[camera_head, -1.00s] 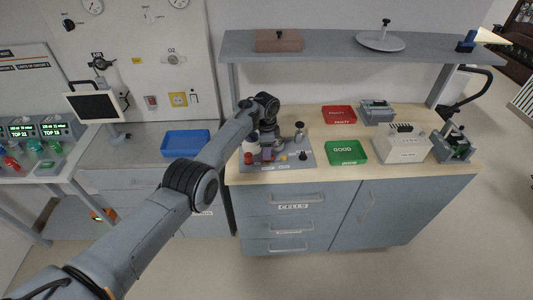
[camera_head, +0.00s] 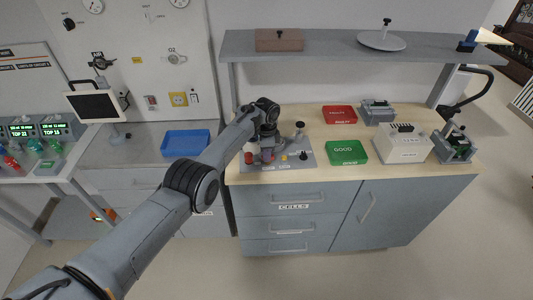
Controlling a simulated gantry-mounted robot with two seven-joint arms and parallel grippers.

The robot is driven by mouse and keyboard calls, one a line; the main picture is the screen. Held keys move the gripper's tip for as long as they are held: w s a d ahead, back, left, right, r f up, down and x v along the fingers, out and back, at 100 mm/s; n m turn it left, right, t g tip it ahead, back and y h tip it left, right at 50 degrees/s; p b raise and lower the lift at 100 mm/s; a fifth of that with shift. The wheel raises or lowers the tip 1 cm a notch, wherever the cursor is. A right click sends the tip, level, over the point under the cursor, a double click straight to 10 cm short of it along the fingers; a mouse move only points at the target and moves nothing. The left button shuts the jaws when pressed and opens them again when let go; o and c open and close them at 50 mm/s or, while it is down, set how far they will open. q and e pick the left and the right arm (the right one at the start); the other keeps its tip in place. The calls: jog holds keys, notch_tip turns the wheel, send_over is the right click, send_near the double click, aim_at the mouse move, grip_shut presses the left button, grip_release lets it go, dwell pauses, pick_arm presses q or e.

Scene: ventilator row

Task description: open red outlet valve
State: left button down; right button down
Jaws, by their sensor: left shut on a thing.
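A grey plate (camera_head: 309,165) with small fittings lies on the left end of the wooden-topped bench. A small red part (camera_head: 248,157) with a pale top stands at its left side. I cannot tell whether this is the red outlet valve. My left gripper (camera_head: 267,152) points down over the plate, just right of the red part. It is shut on a small dark purple-red part there; the fingers and arm hide most of it. A yellow part (camera_head: 284,156) and a black knob (camera_head: 303,156) are to the right. My right gripper is out of view.
A green GOOD tray (camera_head: 347,160), a red tray (camera_head: 339,121) and a white box (camera_head: 404,155) stand to the right on the bench. A grey shelf (camera_head: 340,43) overhangs the back. A blue tray (camera_head: 185,143) is on the left counter.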

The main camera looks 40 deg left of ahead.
pick_arm(q)
jog(key=n+p, duration=0.2)
jog(key=n, duration=0.1)
jog(key=shift+d+r+n, duration=0.1)
jog(key=shift+n, duration=0.2)
jog(key=n+p, duration=0.1)
jog(key=n, duration=0.3)
jog(key=shift+s+d+n, duration=0.1)
jog(key=shift+n, duration=0.2)
jog(key=n, duration=0.4)
jog(key=shift+d+n, duration=0.1)
jog(key=shift+n, duration=0.2)
jog(key=n, duration=0.5)
jog(key=shift+d+b, duration=0.1)
jog(key=shift+b, duration=0.25)
jog(key=c, duration=1.1)
grip_release()
